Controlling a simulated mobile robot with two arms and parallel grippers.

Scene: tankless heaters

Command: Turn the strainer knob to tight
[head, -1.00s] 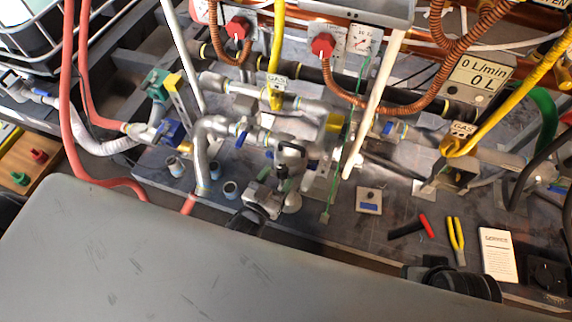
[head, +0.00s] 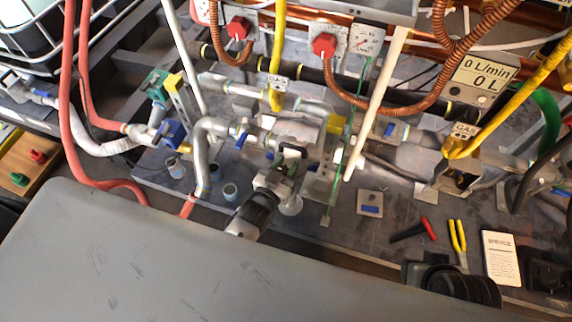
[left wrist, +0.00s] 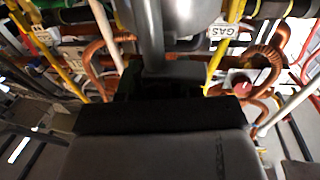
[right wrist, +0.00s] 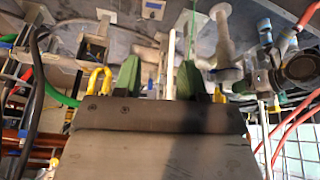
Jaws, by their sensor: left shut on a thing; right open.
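My left gripper (head: 291,155) reaches in from the bottom left to the grey pipework in the middle of the head view. It is shut on a small part there, which appears to be the strainer knob; its jaws and wrist hide most of it, and I cannot read a tight mark. In the left wrist view its dark jaws (left wrist: 165,85) meet just below a grey vertical pipe (left wrist: 151,35). My right gripper (right wrist: 158,78) has its green fingers apart, with nothing between them. It is not clearly visible in the head view.
Blue-handled valves and silver pipes (head: 212,125) crowd the left gripper. A white pole (head: 377,100) and a thin green line stand to its right. Red-handled pliers (head: 413,230), yellow-handled pliers (head: 458,238) and a white booklet (head: 500,258) lie on the grey bench, front right.

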